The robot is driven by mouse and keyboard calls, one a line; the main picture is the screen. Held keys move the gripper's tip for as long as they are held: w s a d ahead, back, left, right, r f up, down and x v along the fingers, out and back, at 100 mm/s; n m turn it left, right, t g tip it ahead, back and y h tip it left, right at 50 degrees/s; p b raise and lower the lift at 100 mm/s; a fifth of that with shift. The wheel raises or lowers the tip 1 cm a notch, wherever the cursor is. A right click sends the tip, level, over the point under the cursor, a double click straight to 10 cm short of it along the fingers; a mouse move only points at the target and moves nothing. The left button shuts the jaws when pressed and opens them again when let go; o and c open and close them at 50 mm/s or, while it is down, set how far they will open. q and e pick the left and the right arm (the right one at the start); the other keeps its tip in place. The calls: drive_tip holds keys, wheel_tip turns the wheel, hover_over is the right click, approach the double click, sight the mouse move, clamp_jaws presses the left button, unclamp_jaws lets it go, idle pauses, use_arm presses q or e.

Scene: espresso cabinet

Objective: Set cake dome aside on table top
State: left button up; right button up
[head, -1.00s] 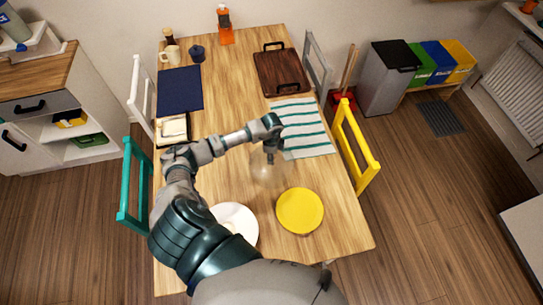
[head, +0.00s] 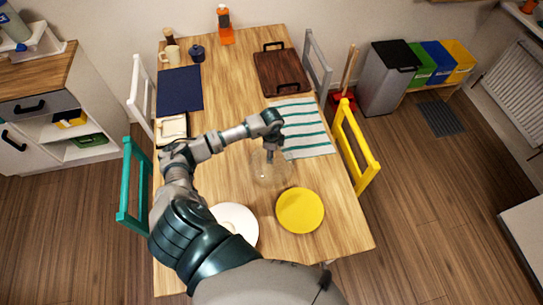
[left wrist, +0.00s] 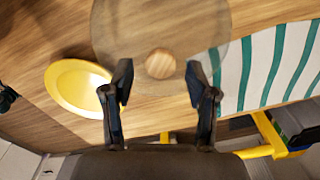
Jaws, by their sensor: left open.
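The cake dome (head: 272,172) is clear and stands on the wooden table top (head: 237,85), between the yellow plate (head: 300,210) and the striped cloth (head: 302,127). In the left wrist view the dome (left wrist: 125,30) shows its round wooden knob (left wrist: 160,63). My left gripper (head: 269,156) is above the dome. In the left wrist view my left gripper (left wrist: 158,80) is open, with one finger on each side of the knob and gaps between. Whether the fingers are level with the knob I cannot tell. My right gripper is not in view.
A white plate (head: 240,220) is partly hidden by my left arm. A dark wooden tray (head: 281,73), a blue mat (head: 180,89) and an orange bottle (head: 225,25) are farther back. A yellow chair (head: 358,150) stands at the right edge. The table's middle is clear.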

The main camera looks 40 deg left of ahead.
use_arm(q)
wheel_tip(320, 180, up, 9)
drive_tip(key=shift+b, duration=0.35)
idle(0.3)
